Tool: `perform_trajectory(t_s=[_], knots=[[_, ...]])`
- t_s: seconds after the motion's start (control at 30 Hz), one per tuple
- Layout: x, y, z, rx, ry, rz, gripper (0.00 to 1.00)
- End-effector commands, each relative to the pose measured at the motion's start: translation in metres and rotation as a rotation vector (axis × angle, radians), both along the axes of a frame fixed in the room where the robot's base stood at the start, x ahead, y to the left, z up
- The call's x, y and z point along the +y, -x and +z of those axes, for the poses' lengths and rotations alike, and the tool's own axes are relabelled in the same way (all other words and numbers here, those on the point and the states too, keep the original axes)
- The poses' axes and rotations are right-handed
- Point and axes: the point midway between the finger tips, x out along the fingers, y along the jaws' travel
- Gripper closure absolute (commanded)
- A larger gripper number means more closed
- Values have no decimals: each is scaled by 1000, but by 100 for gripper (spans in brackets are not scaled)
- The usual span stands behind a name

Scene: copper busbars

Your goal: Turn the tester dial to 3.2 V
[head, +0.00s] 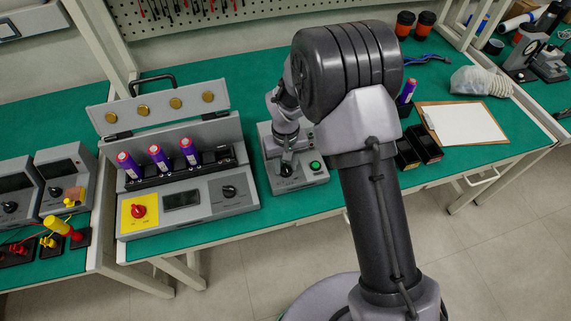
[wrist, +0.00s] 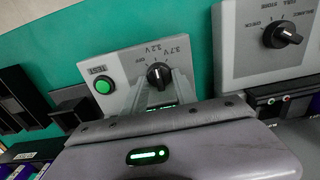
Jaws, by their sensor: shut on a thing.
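The tester (head: 316,178) is a grey box on the green bench, with a green button and a black dial. The dial (wrist: 158,73) shows in the wrist view below the labels OFF, 3.2 V and 3.7 V. A light mark on it points roughly up toward the 3.2 V label, but its exact setting is too small to tell. My gripper (wrist: 162,88) reaches down onto the dial with its fingers shut on it. In the head view my gripper (head: 286,168) is over the tester's front panel, and the arm hides part of the tester.
Left of the tester stands a larger grey charger (head: 220,200) with several purple cells and its own black knob. The tester's green button (wrist: 103,86) is close beside the dial. Black open boxes (head: 424,144) and a clipboard (head: 462,123) lie to the right.

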Motion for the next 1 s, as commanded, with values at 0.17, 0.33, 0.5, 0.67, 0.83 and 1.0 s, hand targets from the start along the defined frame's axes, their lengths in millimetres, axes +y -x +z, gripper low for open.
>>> perform_trajectory(t_s=[0.17,0.33,0.5,0.67,0.83,1.0], knots=[[0,0,0,0,0,0,100],[0,0,0,0,0,1,46],[0,0,0,0,0,1,46],[0,0,7,-2,-1,1,46],[0,-1,54,-4,-1,0,46],[0,-1,113,-4,-1,0,46]])
